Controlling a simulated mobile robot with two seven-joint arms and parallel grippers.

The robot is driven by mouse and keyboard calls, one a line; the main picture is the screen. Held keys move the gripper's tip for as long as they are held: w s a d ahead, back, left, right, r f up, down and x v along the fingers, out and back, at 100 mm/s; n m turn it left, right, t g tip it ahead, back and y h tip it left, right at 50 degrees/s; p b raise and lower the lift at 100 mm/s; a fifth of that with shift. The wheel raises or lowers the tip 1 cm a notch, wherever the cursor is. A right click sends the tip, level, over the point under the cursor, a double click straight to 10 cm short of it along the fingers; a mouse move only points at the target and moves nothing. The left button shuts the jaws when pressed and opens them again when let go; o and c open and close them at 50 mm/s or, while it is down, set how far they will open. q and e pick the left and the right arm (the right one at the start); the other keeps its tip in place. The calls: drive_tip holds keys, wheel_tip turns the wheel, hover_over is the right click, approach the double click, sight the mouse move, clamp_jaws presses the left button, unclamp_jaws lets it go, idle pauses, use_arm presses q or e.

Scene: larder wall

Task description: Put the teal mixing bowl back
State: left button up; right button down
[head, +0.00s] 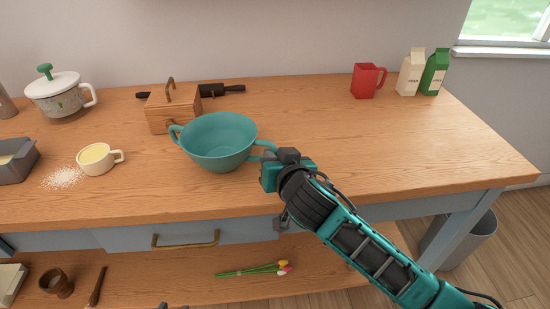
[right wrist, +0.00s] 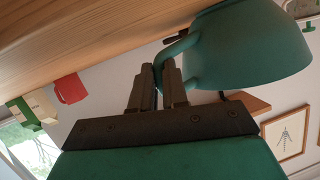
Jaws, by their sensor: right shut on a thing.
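The teal mixing bowl (head: 219,143) is upright at the middle of the wooden counter in the head view, with a loop handle on each side. In the right wrist view the bowl (right wrist: 247,45) fills the upper right. My right gripper (head: 268,158) is at the bowl's right handle. The right wrist view shows its fingers (right wrist: 168,78) closed on that handle. I cannot tell whether the bowl's base touches the counter. My left gripper is not in view.
A wooden box (head: 172,109) stands close behind the bowl, with a dark rolling pin (head: 213,91) behind it. A cream cup (head: 96,159) is to the left. A red mug (head: 366,81) and cartons (head: 411,73) stand back right. The counter's right part is clear.

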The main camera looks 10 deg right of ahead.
drive_tip(key=c, duration=1.6)
unclamp_jaws()
drive_tip(key=shift+f, duration=0.1)
drive_tip(key=o, duration=0.5)
drive_tip(key=shift+c, duration=0.2)
drive_tip(key=shift+s+r, duration=0.1)
drive_tip(key=shift+r, duration=0.15)
drive_tip(key=v, duration=1.2)
drive_tip(key=s+d+f+n+g, duration=0.1)
drive_tip(key=s+d+f, duration=0.2)
drive_tip(key=f, duration=0.4)
drive_tip(key=s+d+f+g, duration=0.1)
drive_tip(key=s+d+f, duration=0.2)
drive_tip(key=f, duration=0.5)
drive_tip(key=s+d+f+n+g, duration=0.1)
drive_tip(key=s+d+f, duration=0.2)
drive_tip(key=s+f, duration=0.2)
wheel_tip(320, 180, down, 3)
drive_tip(key=shift+s+d+f+n+h+p, duration=0.1)
drive_tip(key=shift+s+d+n+h+p, duration=0.2)
drive_tip(key=shift+h+p, duration=0.1)
